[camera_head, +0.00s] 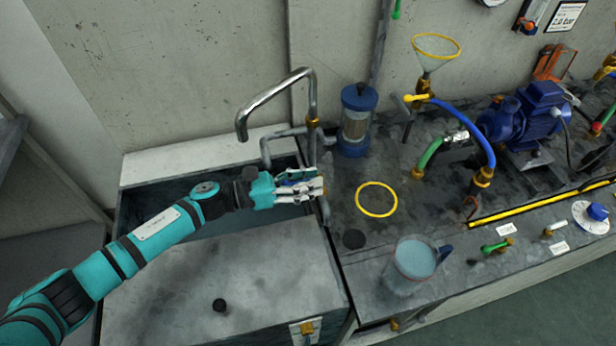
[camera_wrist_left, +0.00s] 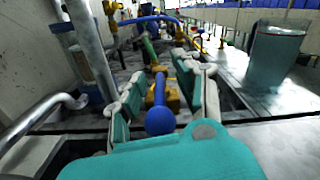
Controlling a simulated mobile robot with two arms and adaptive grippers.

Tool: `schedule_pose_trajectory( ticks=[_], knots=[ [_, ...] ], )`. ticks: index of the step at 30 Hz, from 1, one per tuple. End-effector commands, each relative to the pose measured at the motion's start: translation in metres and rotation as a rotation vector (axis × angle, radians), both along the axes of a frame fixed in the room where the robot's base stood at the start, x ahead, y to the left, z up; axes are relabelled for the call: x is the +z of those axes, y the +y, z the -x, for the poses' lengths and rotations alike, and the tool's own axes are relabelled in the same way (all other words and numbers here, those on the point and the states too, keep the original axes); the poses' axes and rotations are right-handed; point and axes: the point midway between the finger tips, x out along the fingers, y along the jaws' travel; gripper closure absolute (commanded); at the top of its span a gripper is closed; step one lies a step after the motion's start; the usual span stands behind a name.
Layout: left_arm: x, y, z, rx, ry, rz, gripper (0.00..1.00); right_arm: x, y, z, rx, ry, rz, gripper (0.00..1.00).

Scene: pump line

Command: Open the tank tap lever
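A blue lever with a round ball knob (camera_wrist_left: 160,118) runs away from the camera to a brass fitting (camera_wrist_left: 169,97) in the left wrist view. My left gripper (camera_wrist_left: 161,82) is open, with one finger on each side of the lever; a gap shows on both sides. In the head view the left gripper (camera_head: 312,188) is over the right edge of the metal tank (camera_head: 200,290), below the bent steel spout (camera_head: 275,95). There the fingers mostly hide the lever. My right gripper is not in view.
A jug of bluish liquid (camera_head: 412,262) stands on the bench to the right. A yellow ring (camera_head: 376,199) marks the bench near the gripper. A blue-capped cylinder (camera_head: 355,125) stands behind. A blue pump (camera_head: 540,115) and hoses are further right.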

Motion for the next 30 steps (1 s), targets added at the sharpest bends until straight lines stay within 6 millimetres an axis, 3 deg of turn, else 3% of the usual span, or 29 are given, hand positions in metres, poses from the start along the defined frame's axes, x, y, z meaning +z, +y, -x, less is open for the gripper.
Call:
schedule_pose_trajectory(
  ticks=[5,13,30],
  knots=[
    [-0.0001,0.0001,-0.0001,0.0,0.0,0.0,0.67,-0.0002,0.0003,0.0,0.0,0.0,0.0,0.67],
    [0.0,0.0004,0.0,0.0,0.0,0.0,1.0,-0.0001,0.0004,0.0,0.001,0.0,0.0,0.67],
    [-0.0002,-0.0002,0.0015,0.01,0.001,0.001,1.0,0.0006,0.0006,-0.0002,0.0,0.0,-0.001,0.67]
  ],
)
